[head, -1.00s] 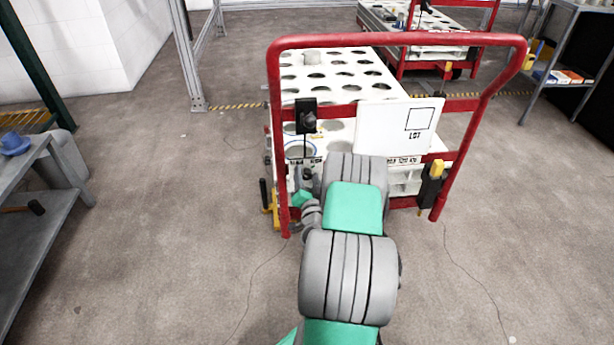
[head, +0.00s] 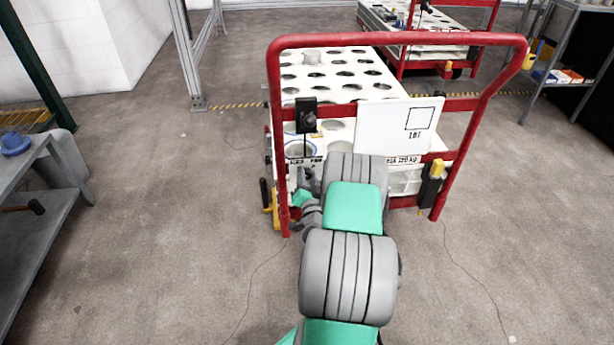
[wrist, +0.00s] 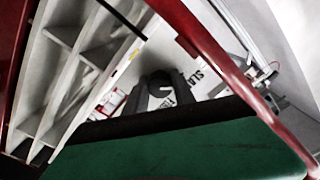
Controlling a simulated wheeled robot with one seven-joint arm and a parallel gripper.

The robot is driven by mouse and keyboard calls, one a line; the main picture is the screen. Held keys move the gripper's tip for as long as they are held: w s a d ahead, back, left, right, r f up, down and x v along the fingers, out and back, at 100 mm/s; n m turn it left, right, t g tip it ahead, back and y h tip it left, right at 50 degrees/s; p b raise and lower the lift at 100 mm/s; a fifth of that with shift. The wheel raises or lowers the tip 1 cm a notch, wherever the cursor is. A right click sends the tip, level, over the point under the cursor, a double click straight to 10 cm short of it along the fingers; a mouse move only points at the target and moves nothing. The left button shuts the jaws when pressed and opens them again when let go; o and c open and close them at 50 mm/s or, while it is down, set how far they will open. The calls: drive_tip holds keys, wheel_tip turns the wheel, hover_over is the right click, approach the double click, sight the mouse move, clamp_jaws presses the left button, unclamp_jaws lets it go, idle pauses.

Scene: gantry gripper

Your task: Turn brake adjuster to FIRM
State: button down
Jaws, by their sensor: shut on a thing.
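The brake adjuster (wrist: 160,82) is a small dark round knob in the wrist view, in front of a white plate (wrist: 188,72) with partly readable lettering "SLA" and "FI". My gripper (wrist: 160,94) is shut on it, with a grey finger on each side. Which way the knob points cannot be told. In the head view my gripper (head: 306,180) is at the left of the cart's near end, below the red crossbar; my arm hides part of it, and the knob is not clear there.
The cart's red handle frame (head: 400,40) rises around my arm. A black box (head: 306,115) with a cable sits on its crossbar, beside a white sign (head: 398,127). A black and yellow device (head: 432,182) is on the right post. Floor (head: 180,220) at left is clear.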

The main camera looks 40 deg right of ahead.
drive_tip(key=shift+m, duration=0.3)
drive_tip(key=m, duration=0.4)
drive_tip(key=shift+r+m+p, duration=0.1)
drive_tip(key=shift+m+p, duration=0.2)
drive_tip(key=m+p, duration=0.1)
drive_tip(key=m, duration=0.4)
drive_tip(key=m+p, duration=0.1)
drive_tip(key=m, duration=0.4)
drive_tip(key=shift+m, duration=0.4)
drive_tip(key=shift+m+p, duration=0.75)
drive_tip(key=shift+m, duration=1.55)
drive_tip(key=c, duration=1.3)
unclamp_jaws()
drive_tip(key=shift+d, duration=0.1)
drive_tip(key=shift+o, duration=1.2)
